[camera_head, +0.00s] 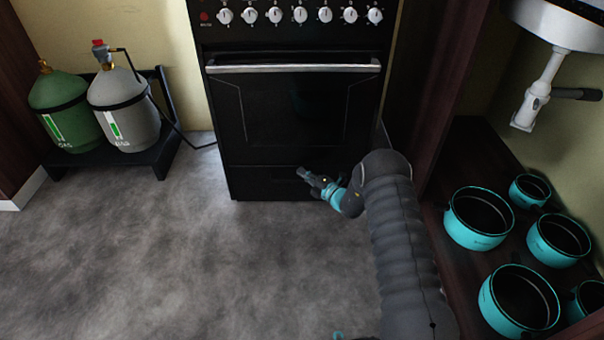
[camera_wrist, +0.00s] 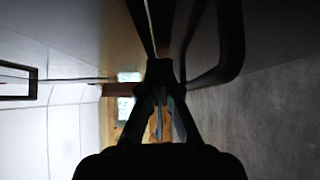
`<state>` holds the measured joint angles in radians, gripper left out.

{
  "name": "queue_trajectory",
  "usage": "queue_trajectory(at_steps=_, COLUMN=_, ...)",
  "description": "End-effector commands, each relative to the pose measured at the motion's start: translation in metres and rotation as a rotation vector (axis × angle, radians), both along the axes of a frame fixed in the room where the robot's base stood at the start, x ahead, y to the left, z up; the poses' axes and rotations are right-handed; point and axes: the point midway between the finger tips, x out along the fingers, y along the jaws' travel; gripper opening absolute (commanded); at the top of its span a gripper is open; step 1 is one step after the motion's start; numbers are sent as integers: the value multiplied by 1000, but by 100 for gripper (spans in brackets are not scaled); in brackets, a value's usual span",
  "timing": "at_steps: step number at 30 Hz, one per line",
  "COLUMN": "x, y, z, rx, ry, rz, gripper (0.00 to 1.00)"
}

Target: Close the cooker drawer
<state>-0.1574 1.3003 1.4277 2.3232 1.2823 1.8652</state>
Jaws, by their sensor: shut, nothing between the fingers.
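The black cooker (camera_head: 290,110) stands against the back wall with its oven door shut. The cooker drawer (camera_head: 258,183) is the dark panel at its bottom, and its front looks flush with the cooker body. My gripper (camera_head: 305,175) is in front of the drawer's right half, pointing left, with its fingers shut and empty. I cannot tell whether it touches the drawer front. In the wrist view my gripper (camera_wrist: 158,100) shows dark, fingers together, beside dark surfaces. My arm hides the drawer's right end in the head view.
Green (camera_head: 62,108) and grey (camera_head: 122,105) gas bottles stand on a black rack (camera_head: 160,155) at left. Several turquoise pots, one here (camera_head: 477,220), sit on a dark shelf at right under a white drain pipe (camera_head: 540,90). The grey floor (camera_head: 200,270) in front is clear.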

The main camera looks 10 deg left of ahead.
Motion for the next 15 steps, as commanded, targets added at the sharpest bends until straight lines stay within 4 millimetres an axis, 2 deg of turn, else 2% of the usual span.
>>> queue_trajectory(at_steps=4, x=-25, y=2, z=-1, rx=0, ry=10, rz=17, gripper=0)
queue_trajectory(at_steps=12, x=-57, y=-52, z=-3, rx=0, ry=11, rz=9, gripper=0)
queue_trajectory(at_steps=15, x=-67, y=-66, z=-3, rx=1, ry=11, rz=7, gripper=0)
